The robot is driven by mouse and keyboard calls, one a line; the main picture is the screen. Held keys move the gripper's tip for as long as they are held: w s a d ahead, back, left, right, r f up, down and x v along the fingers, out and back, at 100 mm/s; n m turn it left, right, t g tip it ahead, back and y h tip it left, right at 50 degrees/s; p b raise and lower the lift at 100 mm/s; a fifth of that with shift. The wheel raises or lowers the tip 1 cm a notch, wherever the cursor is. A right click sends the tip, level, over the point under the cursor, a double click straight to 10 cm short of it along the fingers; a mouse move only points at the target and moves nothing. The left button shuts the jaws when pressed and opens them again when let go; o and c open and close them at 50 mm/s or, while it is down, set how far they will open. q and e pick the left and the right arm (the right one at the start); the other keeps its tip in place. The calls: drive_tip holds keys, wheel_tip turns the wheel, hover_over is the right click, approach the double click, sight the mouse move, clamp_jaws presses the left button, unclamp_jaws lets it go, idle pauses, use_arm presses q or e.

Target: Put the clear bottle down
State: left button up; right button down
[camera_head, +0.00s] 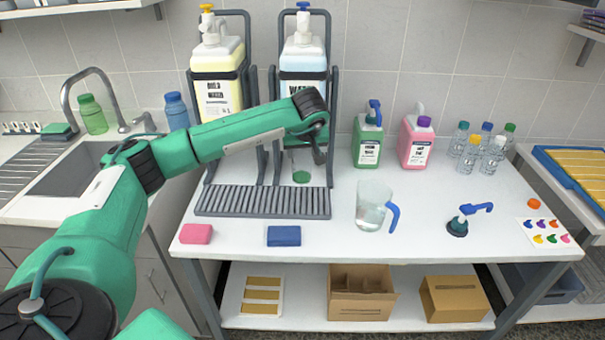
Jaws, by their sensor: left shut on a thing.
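My left arm reaches across from the left, and its gripper (312,143) is in front of the white jug on the dispenser rack. The gripper is shut on a clear bottle (300,165), seen small and faint just below the wrist, with green showing at its bottom. The wrist hides the upper part of the bottle and the fingers. The bottle looks upright, over the back of the ribbed drip tray (262,203); I cannot tell whether it touches the tray. My right gripper is not in view.
Several clear bottles with coloured caps (467,158) stand at the table's right. Pink (196,234) and blue (284,236) sponges lie in front. The front middle is clear.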

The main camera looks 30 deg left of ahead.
sight(303, 170)
use_arm(q)
wheel_tip(303, 170, down, 8)
drive_tip(key=shift+r+p, duration=0.25)
drive_tip(key=shift+p, duration=0.1)
drive_tip(key=shift+f, duration=0.2)
drive_tip(key=o, duration=0.6)
drive_tip(key=shift+f, duration=0.1)
drive_tip(key=o, duration=0.3)
drive_tip(key=shift+o, duration=0.4)
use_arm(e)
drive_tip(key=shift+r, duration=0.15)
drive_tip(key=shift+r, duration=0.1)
